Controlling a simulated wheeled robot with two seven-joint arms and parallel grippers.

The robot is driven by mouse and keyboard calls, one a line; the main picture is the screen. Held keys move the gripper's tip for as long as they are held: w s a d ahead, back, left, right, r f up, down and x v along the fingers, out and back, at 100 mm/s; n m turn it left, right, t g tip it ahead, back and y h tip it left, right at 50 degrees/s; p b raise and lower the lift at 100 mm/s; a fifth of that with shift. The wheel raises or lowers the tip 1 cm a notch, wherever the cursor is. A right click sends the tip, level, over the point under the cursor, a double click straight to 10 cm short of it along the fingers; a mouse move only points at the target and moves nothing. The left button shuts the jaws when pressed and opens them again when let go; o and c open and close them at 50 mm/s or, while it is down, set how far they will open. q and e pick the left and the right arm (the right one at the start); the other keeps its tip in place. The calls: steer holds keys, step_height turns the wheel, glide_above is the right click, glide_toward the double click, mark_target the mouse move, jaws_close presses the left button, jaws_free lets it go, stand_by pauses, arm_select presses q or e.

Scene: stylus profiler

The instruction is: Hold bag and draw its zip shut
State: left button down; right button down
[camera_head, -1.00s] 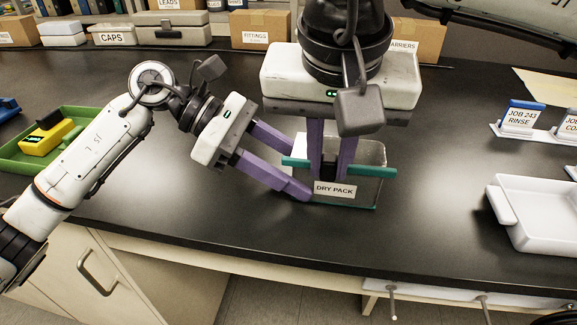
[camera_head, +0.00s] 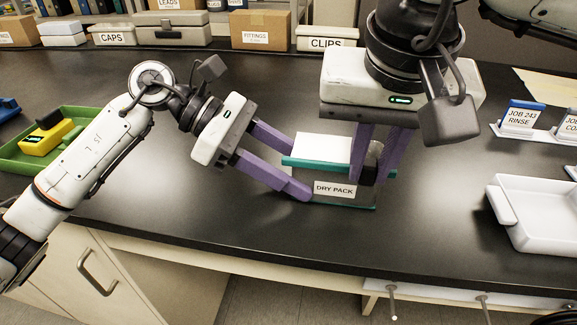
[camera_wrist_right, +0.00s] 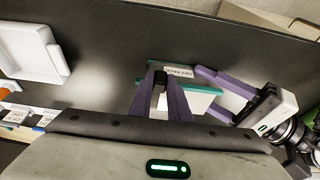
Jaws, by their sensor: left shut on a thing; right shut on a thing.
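The clear bag (camera_head: 325,200) with its white DRY PACK label (camera_head: 334,189) stands on the dark bench, with a teal zip strip (camera_head: 315,164) along its top. My left gripper (camera_head: 299,176) is shut on the bag's left end. My right gripper (camera_head: 369,181) points down and is shut at the zip's right part. In the right wrist view a small black slider (camera_wrist_right: 160,77) sits between the purple fingers of that gripper. The fingers hide part of the strip and the bag's right end. A white sheet-like area (camera_head: 323,148) shows behind the strip.
A white tray (camera_head: 540,240) lies at the right, with a label rack (camera_head: 525,131) behind it. A green tray (camera_head: 88,122) holding a yellow device (camera_head: 48,139) is at the left. Boxes line the back. The bench right of the bag is clear.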

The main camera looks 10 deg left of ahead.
arm_select(q)
steer(key=shift+a+f, duration=0.1)
steer(key=shift+f, duration=0.2)
arm_select(e)
steer(key=shift+d, duration=1.6)
steer(key=c, duration=1.6)
jaws_free()
steer(key=shift+c, duration=0.2)
steer(key=shift+o, duration=0.3)
steer(key=v, duration=0.7)
steer(key=v, duration=1.2)
